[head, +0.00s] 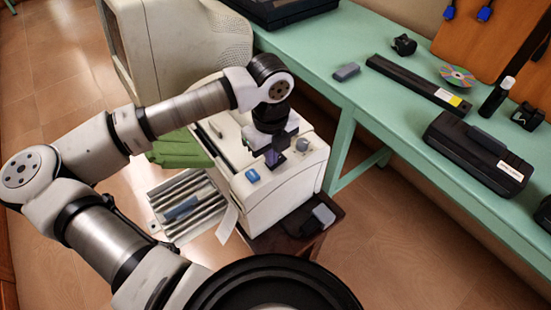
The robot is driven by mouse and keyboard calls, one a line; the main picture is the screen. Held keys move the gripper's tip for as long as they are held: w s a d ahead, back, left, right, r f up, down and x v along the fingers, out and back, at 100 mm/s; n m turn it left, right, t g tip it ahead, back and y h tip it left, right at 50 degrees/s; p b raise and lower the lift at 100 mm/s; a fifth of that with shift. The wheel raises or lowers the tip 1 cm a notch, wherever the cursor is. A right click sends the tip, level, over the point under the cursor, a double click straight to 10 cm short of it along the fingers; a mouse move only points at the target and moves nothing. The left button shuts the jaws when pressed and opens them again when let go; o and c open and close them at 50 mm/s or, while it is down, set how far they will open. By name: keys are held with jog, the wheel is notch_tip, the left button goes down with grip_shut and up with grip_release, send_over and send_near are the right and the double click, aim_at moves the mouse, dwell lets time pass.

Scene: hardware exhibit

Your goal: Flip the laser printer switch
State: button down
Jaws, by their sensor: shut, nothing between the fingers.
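The laser printer (285,193) is a boxy off-white machine in the middle of the head view, standing on a dark low stand. A blue button or switch (252,175) sits on its top near the front left. A small pale block (302,145) shows on its top right of my gripper. My gripper (273,158) is shut and empty, pointing down over the printer's top, right of and behind the blue switch. I cannot tell whether the fingertips touch the printer. My arm and gripper hide part of its top.
A beige monitor (190,45) stands behind the printer. A ribbed grey tray (190,207) lies at its left. Open floor shows at lower right.

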notch_tip(320, 180, up, 7)
jog(key=p, duration=0.2)
dwell(0.6)
dwell(0.4)
